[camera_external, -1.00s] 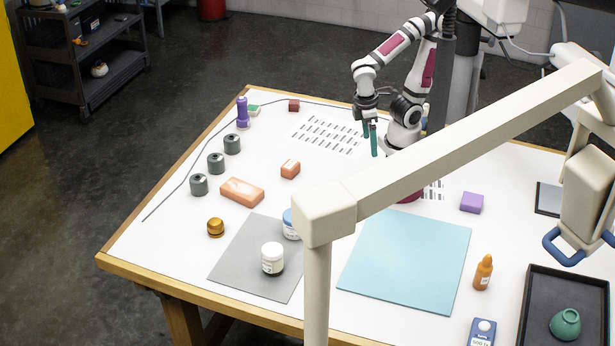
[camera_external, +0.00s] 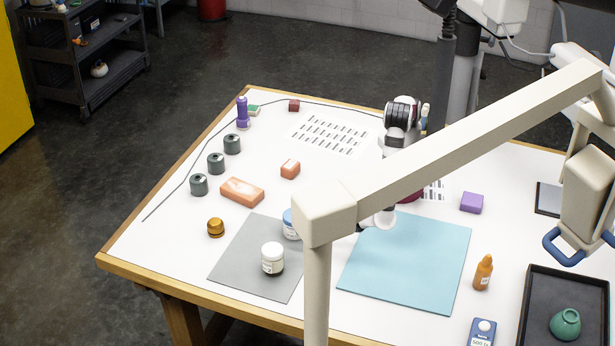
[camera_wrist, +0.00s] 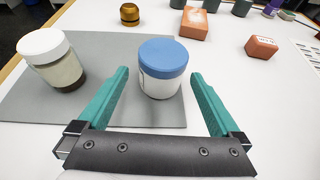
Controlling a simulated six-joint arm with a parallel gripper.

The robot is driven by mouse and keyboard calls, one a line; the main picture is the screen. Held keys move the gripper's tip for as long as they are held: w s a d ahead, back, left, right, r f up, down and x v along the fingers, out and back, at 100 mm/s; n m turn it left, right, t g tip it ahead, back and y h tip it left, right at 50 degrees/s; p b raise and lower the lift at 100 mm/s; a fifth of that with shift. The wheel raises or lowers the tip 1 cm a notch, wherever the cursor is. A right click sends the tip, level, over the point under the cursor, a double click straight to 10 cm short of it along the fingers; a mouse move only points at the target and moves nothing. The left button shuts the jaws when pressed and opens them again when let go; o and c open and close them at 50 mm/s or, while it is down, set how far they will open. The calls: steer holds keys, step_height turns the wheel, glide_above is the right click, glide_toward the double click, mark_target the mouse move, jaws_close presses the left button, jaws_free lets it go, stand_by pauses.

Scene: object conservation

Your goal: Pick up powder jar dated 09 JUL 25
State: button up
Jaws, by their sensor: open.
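A white jar with a blue lid (camera_wrist: 163,68) stands upright near the corner of the grey mat (camera_wrist: 112,112). A clear jar with a white lid and brownish contents (camera_wrist: 54,62) stands to its left on the mat. No date can be read on either jar. In the external view the blue-lidded jar (camera_external: 290,226) is partly hidden by a beige arm post, and the white-lidded jar (camera_external: 273,259) shows fully. In the wrist view my gripper (camera_wrist: 164,80) is open, with its green fingers on either side of the blue-lidded jar and gaps showing. The external view hides my fingers.
The beige post and boom (camera_external: 450,150) block part of the external view. A light-blue mat (camera_external: 405,265) lies to the right. Orange blocks (camera_external: 242,191), an amber pot (camera_external: 216,228) and several dark spools (camera_external: 215,163) stand further left. White table between them is clear.

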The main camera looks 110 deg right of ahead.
steer(key=x, duration=0.6)
steer(key=shift+d+r, duration=0.15)
steer(key=shift+r, duration=0.1)
steer(key=c, duration=1.3)
